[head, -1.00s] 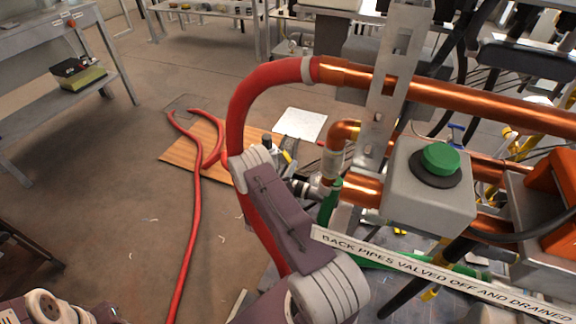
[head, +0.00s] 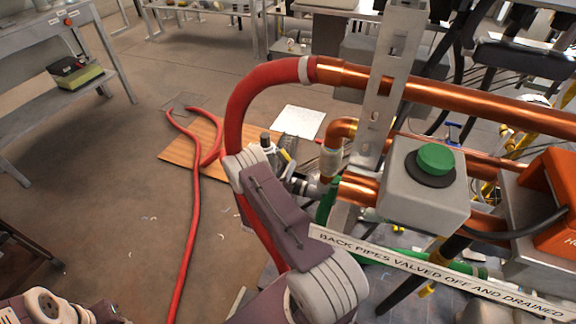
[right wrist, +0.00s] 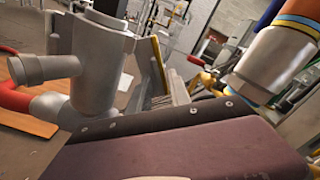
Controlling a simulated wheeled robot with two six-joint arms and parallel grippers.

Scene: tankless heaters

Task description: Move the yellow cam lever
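The yellow cam lever (head: 285,155) is a small yellow strip beside a grey metal coupling at the end of the lower copper pipe, just beyond my right wrist. In the right wrist view the lever (right wrist: 158,62) stands upright and tilted, right of the large grey coupling (right wrist: 97,65). My right gripper (head: 270,160) is close to the coupling and mostly hidden by its own wrist. Its fingertips are not clear, so I cannot tell whether they touch the lever. My left arm shows only at the bottom left corner; its gripper is out of view.
A red hose (head: 240,105) curves down behind my right arm from the upper copper pipe (head: 450,95). A grey box with a green button (head: 436,158) and a white label strip (head: 440,270) stand to the right. Open floor (head: 110,200) lies left.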

